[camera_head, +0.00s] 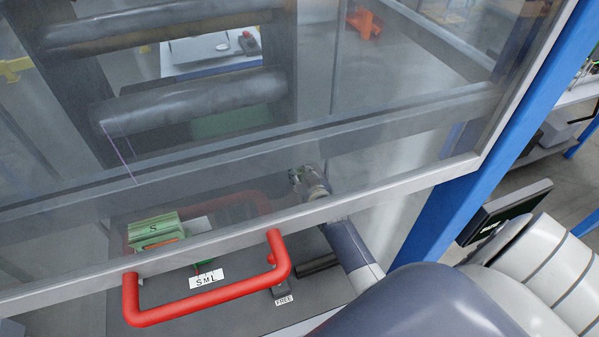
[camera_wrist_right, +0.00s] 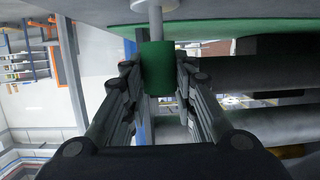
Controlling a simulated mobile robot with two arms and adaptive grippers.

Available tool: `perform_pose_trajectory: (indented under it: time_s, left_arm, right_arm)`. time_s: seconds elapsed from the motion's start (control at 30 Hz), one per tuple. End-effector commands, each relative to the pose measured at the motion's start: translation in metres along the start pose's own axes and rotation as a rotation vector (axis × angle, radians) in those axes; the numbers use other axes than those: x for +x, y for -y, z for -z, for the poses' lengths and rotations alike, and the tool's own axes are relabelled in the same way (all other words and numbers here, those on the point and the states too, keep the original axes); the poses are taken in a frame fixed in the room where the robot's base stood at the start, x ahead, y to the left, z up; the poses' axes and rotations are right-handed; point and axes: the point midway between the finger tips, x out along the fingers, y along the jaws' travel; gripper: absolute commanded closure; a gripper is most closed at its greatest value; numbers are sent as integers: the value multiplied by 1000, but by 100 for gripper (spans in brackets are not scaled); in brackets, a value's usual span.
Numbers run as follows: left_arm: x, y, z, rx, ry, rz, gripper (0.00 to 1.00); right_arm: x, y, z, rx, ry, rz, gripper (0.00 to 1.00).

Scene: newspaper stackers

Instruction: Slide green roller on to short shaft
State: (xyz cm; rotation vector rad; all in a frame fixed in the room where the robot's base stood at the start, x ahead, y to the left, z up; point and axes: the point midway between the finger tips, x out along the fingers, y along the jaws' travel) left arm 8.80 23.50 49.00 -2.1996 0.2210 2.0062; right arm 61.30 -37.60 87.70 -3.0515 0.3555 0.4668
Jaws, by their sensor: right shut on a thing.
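The green roller (camera_wrist_right: 157,68) is a short green cylinder in the right wrist view. My right gripper (camera_wrist_right: 158,75) is shut on it, with a finger on each side. A pale grey shaft (camera_wrist_right: 155,12) is just above the roller in this view and lines up with it; I cannot tell whether the roller is around its end or only in front of it. In the head view my right gripper (camera_head: 303,181) is behind the transparent panel, and the roller cannot be made out there. My left gripper is not in view.
A framed transparent panel (camera_head: 400,110) with a red handle (camera_head: 205,303) covers much of the head view. A green block marked S (camera_head: 154,231) stands lower left, near an SML label (camera_head: 207,280). Large dark rollers (camera_head: 195,102) lie behind the panel; a blue post (camera_head: 455,170) is at right.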

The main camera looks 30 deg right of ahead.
Motion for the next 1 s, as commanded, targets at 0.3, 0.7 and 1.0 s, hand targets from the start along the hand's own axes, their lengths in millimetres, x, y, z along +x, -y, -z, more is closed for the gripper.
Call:
perform_pose_trajectory:
  time_s: [0.3,0.7,1.0]
  left_arm:
    - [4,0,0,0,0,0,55]
    - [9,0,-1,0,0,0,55]
    - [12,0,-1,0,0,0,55]
  right_arm:
    - [2,0,-5,0,-1,0,98]
    - [4,0,-10,0,-1,0,98]
    - [5,0,-15,0,-1,0,98]
